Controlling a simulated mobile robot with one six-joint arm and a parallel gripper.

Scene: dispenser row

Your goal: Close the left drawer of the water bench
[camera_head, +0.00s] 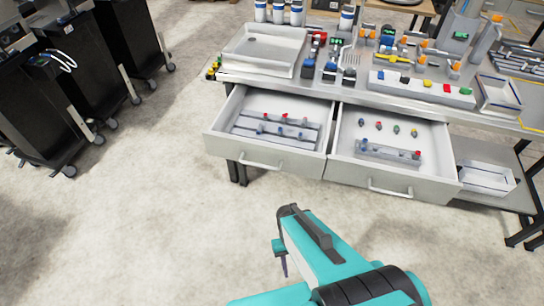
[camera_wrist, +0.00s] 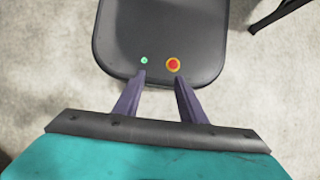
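The water bench (camera_head: 355,92) stands at the upper right of the head view with two grey drawers pulled out. The left drawer (camera_head: 262,155) is open and holds racks with small red and blue fittings; its bar handle is on the front panel. The right drawer (camera_head: 391,180) beside it is also open, with several small coloured fittings and a rack. My gripper (camera_head: 285,272) is low in front of the bench, pointing down, well apart from both drawers. In the wrist view my gripper (camera_wrist: 160,78) shows two purple fingers spread apart with nothing between them.
Dark wheeled carts (camera_head: 70,80) stand at the left. A shallow tray (camera_head: 264,46) and several valves and bottles are on the bench top. A bin (camera_head: 485,178) sits on the lower shelf at right. The floor before the drawers is clear.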

